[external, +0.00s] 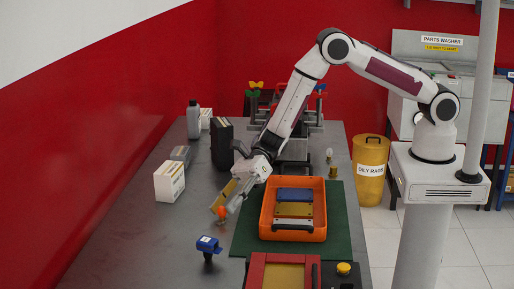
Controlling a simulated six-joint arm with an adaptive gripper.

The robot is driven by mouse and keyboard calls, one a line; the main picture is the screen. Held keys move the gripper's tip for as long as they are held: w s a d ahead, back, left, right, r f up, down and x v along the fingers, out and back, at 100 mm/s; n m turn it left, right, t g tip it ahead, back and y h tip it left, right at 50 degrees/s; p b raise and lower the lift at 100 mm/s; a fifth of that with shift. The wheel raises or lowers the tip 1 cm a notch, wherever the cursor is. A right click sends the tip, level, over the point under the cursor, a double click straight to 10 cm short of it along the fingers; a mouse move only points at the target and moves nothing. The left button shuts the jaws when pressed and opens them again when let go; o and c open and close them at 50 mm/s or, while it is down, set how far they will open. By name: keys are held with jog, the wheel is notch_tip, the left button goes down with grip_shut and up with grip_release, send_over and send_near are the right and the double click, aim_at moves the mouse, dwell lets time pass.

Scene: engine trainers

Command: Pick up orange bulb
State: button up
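The orange bulb (221,212) is small and stands on the grey workbench (180,233), left of the orange tray. My gripper (225,207) points down and to the left, with its fingertips right at the bulb. One yellowish finger shows on the left and another on the right, with the bulb between or just in front of them. At this size I cannot tell whether the fingers touch the bulb or are apart from it.
An orange tray (267,222) with coloured blocks sits on a green mat (338,205) to the right. A blue device (208,244) stands in front. A white box (169,181) and a black case (222,144) stand behind. The bench's left front is clear.

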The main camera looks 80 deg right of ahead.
jog(key=shift+x, duration=1.05)
jog(key=c, duration=0.9)
